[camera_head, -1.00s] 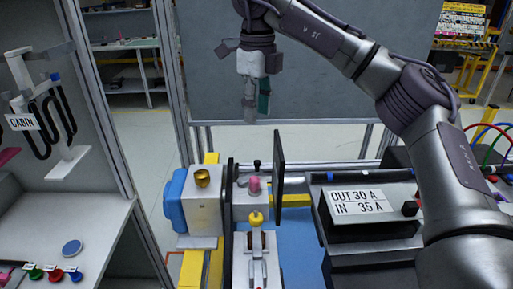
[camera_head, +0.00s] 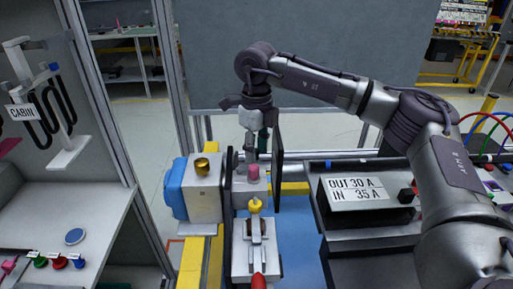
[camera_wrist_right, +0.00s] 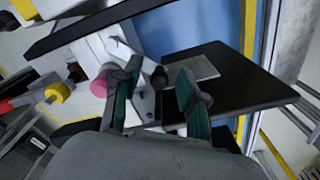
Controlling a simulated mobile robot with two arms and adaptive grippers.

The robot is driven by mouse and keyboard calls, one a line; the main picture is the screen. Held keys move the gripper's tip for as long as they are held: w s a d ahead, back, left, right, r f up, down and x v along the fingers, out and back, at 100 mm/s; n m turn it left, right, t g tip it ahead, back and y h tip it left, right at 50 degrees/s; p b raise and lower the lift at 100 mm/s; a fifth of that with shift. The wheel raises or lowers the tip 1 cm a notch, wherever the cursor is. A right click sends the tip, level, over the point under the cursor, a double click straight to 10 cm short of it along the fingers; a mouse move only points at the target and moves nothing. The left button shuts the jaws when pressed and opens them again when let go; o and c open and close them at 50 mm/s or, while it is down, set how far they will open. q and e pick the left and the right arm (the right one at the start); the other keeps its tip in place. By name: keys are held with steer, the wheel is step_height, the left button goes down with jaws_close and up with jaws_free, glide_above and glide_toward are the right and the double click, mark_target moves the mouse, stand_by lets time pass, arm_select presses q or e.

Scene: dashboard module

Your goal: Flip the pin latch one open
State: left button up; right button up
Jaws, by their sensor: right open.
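I cannot tell for certain which part is pin latch one. My right gripper (camera_head: 250,152) points down over the fixture's far end, just behind the pink cylinder. In the right wrist view my right gripper (camera_wrist_right: 157,85) is open, its teal fingers apart with the black knob showing between them. Contact cannot be told. The gripper hides the knob in the head view. My left gripper is not in view.
Black upright plates (camera_head: 278,165) stand close on both sides of the fixture. A blue-and-grey block with a brass knob (camera_head: 202,165) is at left. A toggle clamp with a red handle (camera_head: 258,281) is in front. A labelled black box (camera_head: 357,190) is at right.

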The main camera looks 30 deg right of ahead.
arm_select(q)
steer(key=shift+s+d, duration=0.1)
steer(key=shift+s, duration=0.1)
arm_select(e)
steer(key=shift+c, duration=0.9)
jaws_close()
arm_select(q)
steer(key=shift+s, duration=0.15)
arm_select(e)
steer(key=shift+w+a+n, duration=0.2)
steer(key=shift+w+n, duration=0.25)
steer(key=shift+n, duration=0.55)
steer(key=shift+o, duration=0.9)
jaws_free()
